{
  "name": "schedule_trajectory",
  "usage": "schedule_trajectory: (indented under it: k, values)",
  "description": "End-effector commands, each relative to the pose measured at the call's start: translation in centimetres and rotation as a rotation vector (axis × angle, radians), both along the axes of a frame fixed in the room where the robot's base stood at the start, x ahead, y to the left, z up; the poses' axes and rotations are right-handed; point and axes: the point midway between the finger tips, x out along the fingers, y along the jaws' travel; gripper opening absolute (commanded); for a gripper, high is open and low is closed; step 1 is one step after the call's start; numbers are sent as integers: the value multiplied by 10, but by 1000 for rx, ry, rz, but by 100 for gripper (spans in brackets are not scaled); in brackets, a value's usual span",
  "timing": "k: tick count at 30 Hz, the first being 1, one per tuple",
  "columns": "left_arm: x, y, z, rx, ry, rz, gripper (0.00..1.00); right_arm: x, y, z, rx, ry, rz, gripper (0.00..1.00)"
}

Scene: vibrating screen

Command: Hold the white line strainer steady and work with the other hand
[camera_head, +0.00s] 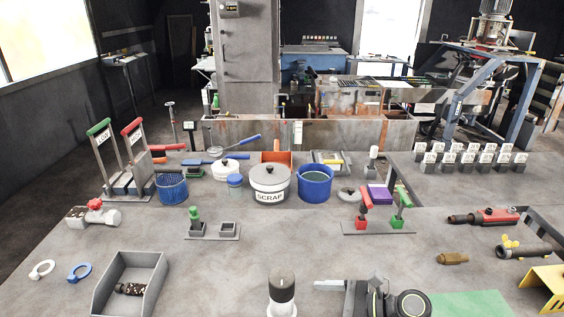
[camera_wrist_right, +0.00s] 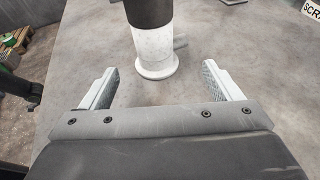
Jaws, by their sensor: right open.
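A white upright cylinder with a black top, which looks like the white line strainer (camera_head: 282,309), stands at the front middle of the table. In the right wrist view the strainer (camera_wrist_right: 153,45) shows a round base flange and a short side stub; its top is cut off. My right gripper (camera_wrist_right: 162,78) is open, with its fingertips spread to either side of the line of the strainer's base and nothing gripped. In the head view one finger of my right gripper (camera_head: 330,285) points left towards the strainer, with a small gap. My left gripper is not in view.
A grey tray (camera_head: 100,298) with a dark part stands left of the strainer. White and blue rings (camera_head: 80,272) lie further left. A SCRAP pot (camera_head: 270,185) and blue bucket (camera_head: 315,183) stand behind. Red and green handles (camera_head: 380,228) stand right; table between is clear.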

Motion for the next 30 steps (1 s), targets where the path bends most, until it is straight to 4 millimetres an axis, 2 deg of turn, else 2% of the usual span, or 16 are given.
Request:
schedule_trajectory:
  k: [3,6,15,21,30]
  values:
    - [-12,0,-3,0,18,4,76,5,17,-5,6,1,1,85]
    - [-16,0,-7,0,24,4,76,10,31,-10,6,-1,0,85]
    - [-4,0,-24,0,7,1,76,20,66,-23,4,0,0,85]
    - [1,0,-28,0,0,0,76,24,77,-25,3,0,-1,85]
    - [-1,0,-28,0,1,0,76,24,78,-24,2,0,-2,85]
